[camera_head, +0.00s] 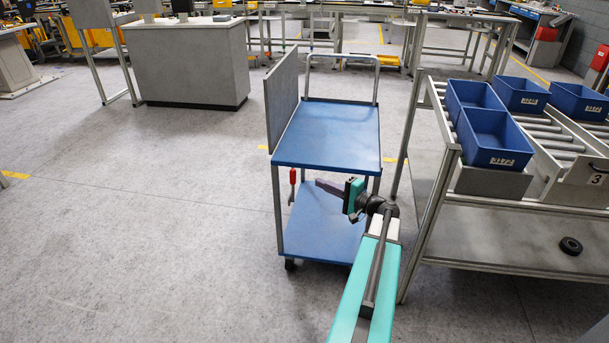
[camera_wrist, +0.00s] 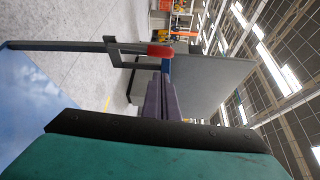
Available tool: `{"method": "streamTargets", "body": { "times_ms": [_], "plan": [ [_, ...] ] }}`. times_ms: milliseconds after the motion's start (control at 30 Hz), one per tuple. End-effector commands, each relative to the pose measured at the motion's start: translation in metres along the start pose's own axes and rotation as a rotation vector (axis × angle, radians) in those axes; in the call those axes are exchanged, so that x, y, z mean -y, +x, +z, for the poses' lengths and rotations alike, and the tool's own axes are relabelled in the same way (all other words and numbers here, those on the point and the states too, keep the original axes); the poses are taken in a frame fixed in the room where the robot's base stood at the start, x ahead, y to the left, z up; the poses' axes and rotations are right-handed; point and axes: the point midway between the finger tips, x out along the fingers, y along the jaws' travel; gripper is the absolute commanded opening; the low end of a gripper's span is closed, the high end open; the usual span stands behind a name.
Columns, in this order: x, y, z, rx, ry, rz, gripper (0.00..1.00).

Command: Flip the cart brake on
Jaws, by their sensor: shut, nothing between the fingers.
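The cart (camera_head: 326,136) has two blue shelves, a grey side panel and a push handle at the back. My gripper (camera_head: 319,183) reaches in between the two shelves from the right, pointing left at the red grip. In the wrist view the red grip (camera_wrist: 160,50) lies just beyond the closed fingertips (camera_wrist: 162,78). The fingers are shut and empty. I cannot tell whether they touch the lever.
A roller rack (camera_head: 440,180) with several blue bins (camera_head: 492,137) stands close on the cart's right. A black ring (camera_head: 571,246) lies on its lower shelf. A grey counter (camera_head: 190,65) stands at the back left. The floor left of the cart is free.

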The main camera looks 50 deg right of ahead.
Motion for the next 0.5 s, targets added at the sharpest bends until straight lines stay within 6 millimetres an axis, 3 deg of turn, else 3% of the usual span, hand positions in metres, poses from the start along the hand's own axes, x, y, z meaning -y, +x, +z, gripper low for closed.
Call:
{"method": "streamTargets", "body": {
  "times_ms": [267, 500],
  "plan": [
    [0.000, 0.009, 0.000, 0.002, 0.000, 0.001, 0.00],
    [-0.001, 0.035, 0.000, 0.003, 0.000, 0.002, 0.00]
  ]
}}
